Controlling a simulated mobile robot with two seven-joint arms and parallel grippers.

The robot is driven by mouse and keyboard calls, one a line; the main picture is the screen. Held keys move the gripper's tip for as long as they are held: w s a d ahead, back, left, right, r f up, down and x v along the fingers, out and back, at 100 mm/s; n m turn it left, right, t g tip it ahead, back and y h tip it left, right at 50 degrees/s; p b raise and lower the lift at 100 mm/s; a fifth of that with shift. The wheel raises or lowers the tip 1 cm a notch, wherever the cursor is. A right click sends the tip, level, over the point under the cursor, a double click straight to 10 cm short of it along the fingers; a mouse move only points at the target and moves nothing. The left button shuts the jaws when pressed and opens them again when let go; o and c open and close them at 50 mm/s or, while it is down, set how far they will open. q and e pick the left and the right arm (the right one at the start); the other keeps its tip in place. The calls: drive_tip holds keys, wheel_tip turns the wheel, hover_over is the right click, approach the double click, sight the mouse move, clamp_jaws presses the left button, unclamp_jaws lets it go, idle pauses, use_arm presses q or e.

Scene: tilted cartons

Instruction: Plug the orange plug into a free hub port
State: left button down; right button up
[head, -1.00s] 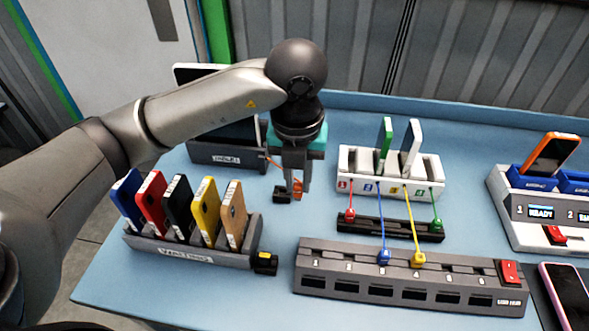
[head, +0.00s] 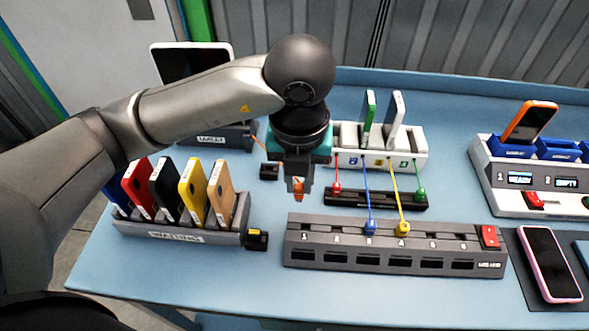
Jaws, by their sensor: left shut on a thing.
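My left gripper (head: 298,190) points down and is shut on the orange plug (head: 298,190), held above the table just behind the left end of the hub. An orange cable (head: 259,144) runs from behind the gripper to the left. The grey USB hub (head: 400,262) lies at the front middle, with a row of numbered ports along its top. A blue plug (head: 371,227) sits at port 3 and a yellow plug (head: 403,229) at port 4. Ports 1, 2, 5 and 6 show no plug. My right gripper is not in view.
A dark strip (head: 345,200) behind the hub holds a red plug (head: 337,188) and a green plug (head: 420,193). A white phone rack (head: 410,155) stands behind it. A waiting rack (head: 215,238) with several phones is at left. A ready/empty dock (head: 500,203) and a pink phone (head: 549,262) are at right.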

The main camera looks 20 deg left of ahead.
use_arm(q)
drive_tip(key=shift+s+d, duration=1)
drive_tip(key=shift+f, duration=0.1)
drive_tip(key=shift+f+b, duration=2.4)
drive_tip(key=shift+b, duration=0.05)
drive_tip(key=shift+s+d, duration=0.1)
drive_tip(key=shift+d, duration=0.05)
drive_tip(key=shift+f, duration=0.1)
